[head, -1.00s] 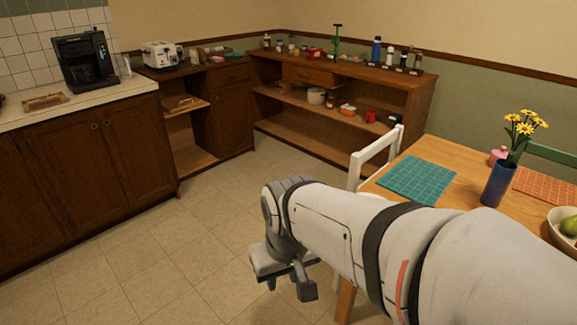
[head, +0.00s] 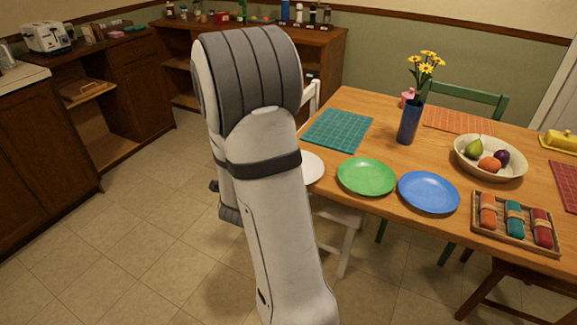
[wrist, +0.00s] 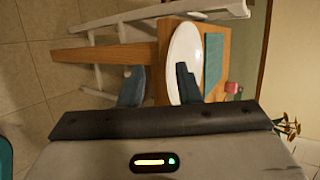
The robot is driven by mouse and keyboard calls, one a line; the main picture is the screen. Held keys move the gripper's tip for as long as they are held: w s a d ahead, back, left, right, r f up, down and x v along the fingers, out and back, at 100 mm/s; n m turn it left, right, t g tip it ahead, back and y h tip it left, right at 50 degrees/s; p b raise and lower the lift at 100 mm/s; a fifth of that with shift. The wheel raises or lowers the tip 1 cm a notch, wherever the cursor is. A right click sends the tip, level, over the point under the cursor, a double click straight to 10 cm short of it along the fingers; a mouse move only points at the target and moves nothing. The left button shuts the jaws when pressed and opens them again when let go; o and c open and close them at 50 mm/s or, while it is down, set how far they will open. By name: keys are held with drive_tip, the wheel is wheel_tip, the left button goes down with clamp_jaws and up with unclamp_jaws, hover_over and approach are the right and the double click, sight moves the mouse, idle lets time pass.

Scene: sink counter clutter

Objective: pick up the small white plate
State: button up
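The small white plate (head: 313,167) lies at the near left corner of the wooden table, left of the green plate; my arm hides its left part. In the wrist view the white plate (wrist: 184,45) appears as a narrow ellipse beyond my fingers. My gripper (wrist: 159,77) is open and empty. In the wrist view its right finger overlaps the plate, and its left finger lies left of the plate's rim, over the table edge. I cannot tell whether a finger touches the plate. In the head view my arm hides most of the gripper.
A green plate (head: 366,177), a blue plate (head: 428,192), a teal placemat (head: 338,130), a blue vase (head: 409,122) and a fruit bowl (head: 465,163) are on the table. A tray of rolled napkins (head: 487,235) is at right. A white chair (head: 332,212) stands against the table.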

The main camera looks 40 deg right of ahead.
drive_tip(key=w+d+f+m+h, duration=0.1)
drive_tip(key=w+d+f, duration=0.2)
drive_tip(key=d, duration=0.4)
drive_tip(key=shift+w+d+f+m, duration=0.2)
drive_tip(key=shift+d+f+m, duration=0.15)
drive_tip(key=shift+f+m, duration=0.05)
drive_tip(key=shift+c, duration=0.5)
clamp_jaws()
